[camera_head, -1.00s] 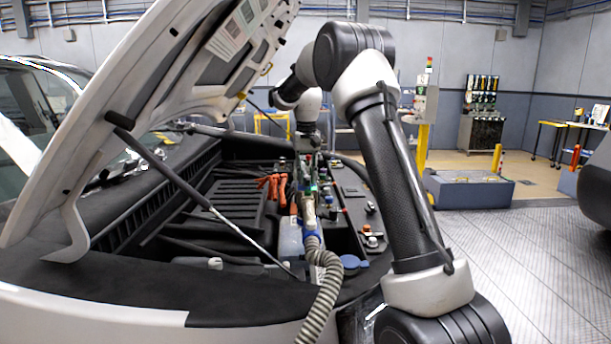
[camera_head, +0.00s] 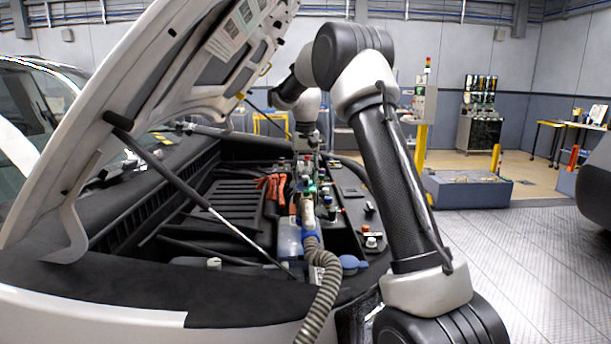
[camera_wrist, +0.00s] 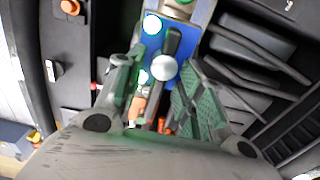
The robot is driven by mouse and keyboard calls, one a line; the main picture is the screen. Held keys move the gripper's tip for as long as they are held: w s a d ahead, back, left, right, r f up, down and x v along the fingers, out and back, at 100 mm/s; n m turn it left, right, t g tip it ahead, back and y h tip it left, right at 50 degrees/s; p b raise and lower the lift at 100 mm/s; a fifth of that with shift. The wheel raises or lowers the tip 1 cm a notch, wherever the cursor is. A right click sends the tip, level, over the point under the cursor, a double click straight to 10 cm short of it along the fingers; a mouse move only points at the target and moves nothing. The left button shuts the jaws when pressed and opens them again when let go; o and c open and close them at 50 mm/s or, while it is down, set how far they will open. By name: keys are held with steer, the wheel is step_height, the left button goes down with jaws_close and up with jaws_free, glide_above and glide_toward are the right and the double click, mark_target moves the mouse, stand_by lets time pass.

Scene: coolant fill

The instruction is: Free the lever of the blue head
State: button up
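The blue head (camera_wrist: 188,58) shows in the wrist view as a flat blue body beyond my fingers. Its dark lever (camera_wrist: 173,42) stands out from it, with a round silver knob (camera_wrist: 163,67) near the lever's lower end. My gripper (camera_wrist: 160,76) is open, with one finger on each side of the knob and lever. Gaps show between the fingers and the lever; I cannot tell the depth between them. In the head view my gripper (camera_head: 308,165) is over the engine bay, small and partly lost among the parts, and the lever cannot be made out.
A ribbed hose (camera_head: 325,285) rises from the car's front edge to a blue collar (camera_head: 310,238) in the bay. Orange cables (camera_head: 271,186) lie left of it. The raised hood (camera_head: 165,85) and its prop rod (camera_head: 190,190) are on the left. Open floor (camera_head: 530,245) is on the right.

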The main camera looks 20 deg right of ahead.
mark_target(306, 175)
steer(key=shift+r, duration=0.1)
step_height(306, 175, up, 12)
stand_by(0.5)
